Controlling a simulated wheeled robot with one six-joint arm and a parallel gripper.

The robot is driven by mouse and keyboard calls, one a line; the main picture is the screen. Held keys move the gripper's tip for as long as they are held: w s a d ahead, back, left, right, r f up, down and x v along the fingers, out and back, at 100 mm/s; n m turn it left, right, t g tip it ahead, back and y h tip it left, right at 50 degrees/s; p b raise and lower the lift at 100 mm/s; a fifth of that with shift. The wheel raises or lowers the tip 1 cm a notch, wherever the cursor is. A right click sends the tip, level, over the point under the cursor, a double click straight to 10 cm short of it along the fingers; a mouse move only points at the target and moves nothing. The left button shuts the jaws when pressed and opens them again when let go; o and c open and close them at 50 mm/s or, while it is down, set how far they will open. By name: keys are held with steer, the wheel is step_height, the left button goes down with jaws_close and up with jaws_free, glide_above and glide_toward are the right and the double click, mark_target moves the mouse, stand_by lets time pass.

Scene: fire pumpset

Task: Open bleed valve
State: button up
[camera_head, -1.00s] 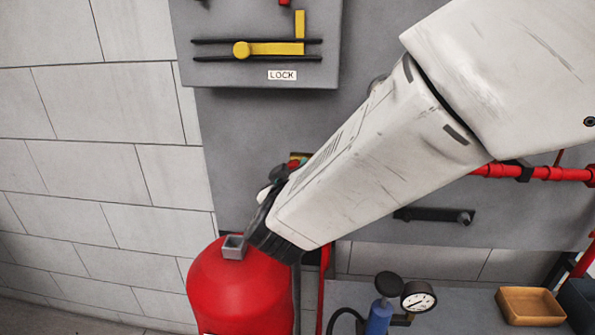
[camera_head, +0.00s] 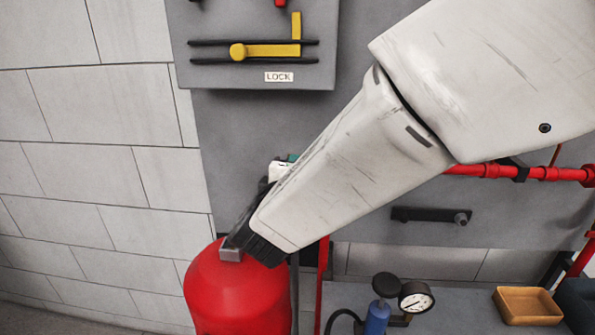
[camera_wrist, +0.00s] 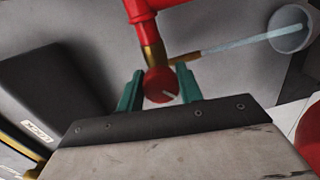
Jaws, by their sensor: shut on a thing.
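The bleed valve's round red knob (camera_wrist: 159,86), with a pale line on its face, shows in the wrist view below a brass fitting (camera_wrist: 153,55) on a red pipe. My gripper (camera_wrist: 161,76) has its two green fingers on either side of the knob and is shut on it. In the head view my white arm hides the valve and most of the gripper; only a bit of green shows behind the wrist.
A clear tube (camera_wrist: 240,43) runs from the fitting to a white round cup (camera_wrist: 290,28). A panel with a yellow lever (camera_head: 270,50) and a LOCK label hangs above. A red tank (camera_head: 235,290), a gauge (camera_head: 415,298) and a tan tray (camera_head: 527,312) are below.

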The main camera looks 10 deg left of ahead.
steer(key=shift+n, duration=1.1)
steer(key=o, duration=1)
steer(key=s, duration=0.7)
steer(key=shift+s+r, duration=0.25)
steer(key=shift+s, duration=0.15)
steer(key=shift+a, duration=0.1)
